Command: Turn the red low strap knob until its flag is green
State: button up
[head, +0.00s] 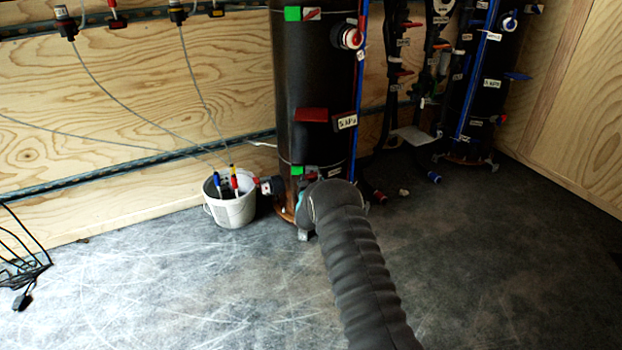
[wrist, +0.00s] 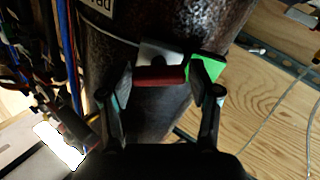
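The red low strap knob (wrist: 160,76) shows in the wrist view as a short red bar on the dark, speckled cylinder. A pale metal plate (wrist: 160,53) sits just behind it. A green flag (wrist: 206,67) shows beside the knob, partly behind my right finger. In the head view the green flag (head: 297,170) shows low on the black cylinder (head: 315,75). There my arm's end covers the knob and the fingers.
A white bucket (head: 232,211) with markers stands left of the cylinder. A higher strap has its own green flag (head: 292,14), and a red plate (head: 311,115) sits between. Hoses and blue pipes are close on the right. The floor in front is mostly clear.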

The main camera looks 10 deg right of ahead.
jog(key=shift+o, duration=0.5)
jog(key=shift+s, duration=0.15)
jog(key=v, duration=1.1)
jog(key=shift+s, duration=0.35)
jog(key=shift+a, duration=0.15)
